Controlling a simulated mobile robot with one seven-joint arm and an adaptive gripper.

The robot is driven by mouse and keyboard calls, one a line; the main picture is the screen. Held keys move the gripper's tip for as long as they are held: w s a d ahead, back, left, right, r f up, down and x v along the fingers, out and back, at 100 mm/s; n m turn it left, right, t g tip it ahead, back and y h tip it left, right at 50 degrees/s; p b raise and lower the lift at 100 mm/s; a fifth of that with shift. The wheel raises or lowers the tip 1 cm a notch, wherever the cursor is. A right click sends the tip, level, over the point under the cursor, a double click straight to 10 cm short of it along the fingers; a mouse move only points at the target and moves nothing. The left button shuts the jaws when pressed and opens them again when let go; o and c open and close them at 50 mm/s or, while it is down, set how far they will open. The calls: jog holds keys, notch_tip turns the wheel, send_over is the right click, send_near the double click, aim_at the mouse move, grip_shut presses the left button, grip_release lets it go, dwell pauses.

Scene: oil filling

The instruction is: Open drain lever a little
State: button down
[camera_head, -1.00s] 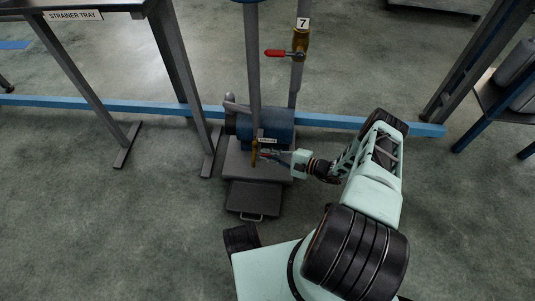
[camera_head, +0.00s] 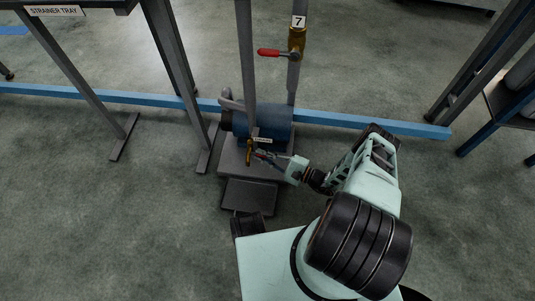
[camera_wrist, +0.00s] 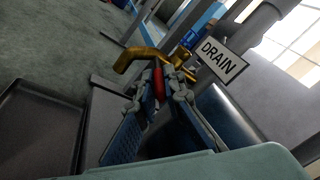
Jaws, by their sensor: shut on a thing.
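The drain valve is a brass fitting (camera_wrist: 148,55) with a curved spout, beside a white DRAIN label (camera_wrist: 220,60) in the wrist view. Its red lever (camera_wrist: 159,84) shows between my finger pads. My gripper (camera_wrist: 160,95) is shut on the red lever. In the head view my gripper (camera_head: 266,158) reaches in from the right to the small brass drain valve (camera_head: 249,152) low on the pipe. The lever itself is mostly hidden by the fingers there.
A dark tray (camera_head: 249,196) lies on the floor below the valve. A blue motor or pump body (camera_head: 270,122) stands behind it. Valve 7 (camera_head: 296,42) with a red handle sits higher on another pipe. A strainer tray table (camera_head: 60,10) is at the left.

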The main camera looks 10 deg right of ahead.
jog(key=shift+w, duration=0.1)
dwell(0.4)
jog(key=c, duration=2)
grip_release()
jog(key=shift+d, duration=0.1)
jog(key=v, duration=1.2)
jog(key=shift+f, duration=0.1)
jog(key=shift+c, duration=0.4)
